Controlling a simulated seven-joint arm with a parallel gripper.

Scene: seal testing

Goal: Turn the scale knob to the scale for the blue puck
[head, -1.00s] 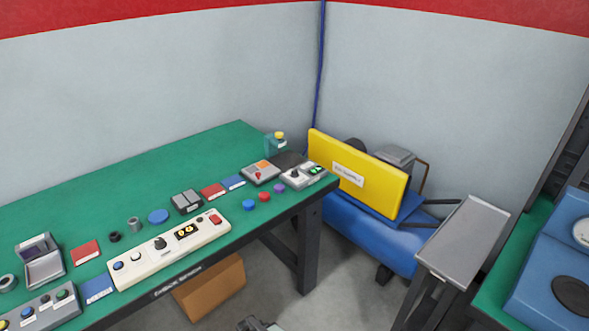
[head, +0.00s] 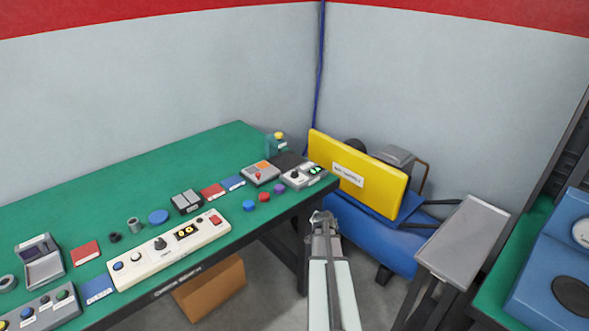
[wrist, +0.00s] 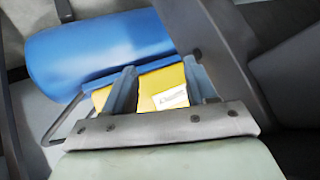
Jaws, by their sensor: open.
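My gripper (head: 322,216) is open and empty, in front of and below the table's right end, apart from the knob. In the wrist view my two fingers (wrist: 160,80) are spread, with no knob or puck between them.
A long white panel (head: 135,270) with its own knob and buttons lies along the front edge. A yellow board (head: 380,180) stands on a blue cylinder (head: 370,235) right of the table. A grey-topped stand (head: 465,235) is further right.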

